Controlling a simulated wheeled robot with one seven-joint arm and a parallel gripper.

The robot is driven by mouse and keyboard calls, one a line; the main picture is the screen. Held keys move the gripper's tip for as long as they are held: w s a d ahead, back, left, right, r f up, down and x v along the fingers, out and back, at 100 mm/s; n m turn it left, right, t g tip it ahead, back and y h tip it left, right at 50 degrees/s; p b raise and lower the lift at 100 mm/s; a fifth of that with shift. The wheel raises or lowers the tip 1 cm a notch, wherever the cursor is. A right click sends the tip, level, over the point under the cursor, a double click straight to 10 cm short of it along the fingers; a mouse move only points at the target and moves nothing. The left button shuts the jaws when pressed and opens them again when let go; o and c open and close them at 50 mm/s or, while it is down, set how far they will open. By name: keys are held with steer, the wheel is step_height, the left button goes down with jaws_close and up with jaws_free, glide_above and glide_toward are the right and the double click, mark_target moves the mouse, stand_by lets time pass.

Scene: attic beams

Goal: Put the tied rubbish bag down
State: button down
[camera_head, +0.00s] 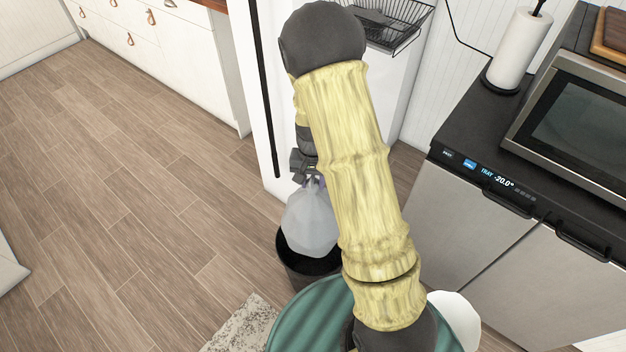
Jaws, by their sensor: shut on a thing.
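The tied rubbish bag (310,222) is pale grey-white and hangs below my gripper (308,178). My gripper is shut on the top of the bag, and my arm partly hides it. The bag hangs at the mouth of a black bin (292,270) on the floor. In this view its lower end overlaps the bin's opening; I cannot tell whether it is inside or just above the rim.
A white upright unit (262,80) stands behind the bin. Steel appliances with a dark worktop (455,130) are at the right, bearing a microwave (580,110) and a paper towel roll (520,45). A speckled rug (240,330) lies in front. The wooden floor (130,190) at the left is clear.

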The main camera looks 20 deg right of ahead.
steer(key=shift+w, duration=0.15)
steer(key=w+n, duration=0.1)
steer(key=n, duration=0.1)
steer(key=w+f+n, duration=0.1)
steer(key=n, duration=0.1)
steer(key=shift+w+n, duration=0.15)
steer(key=shift+n, duration=0.25)
steer(key=shift+f, duration=0.1)
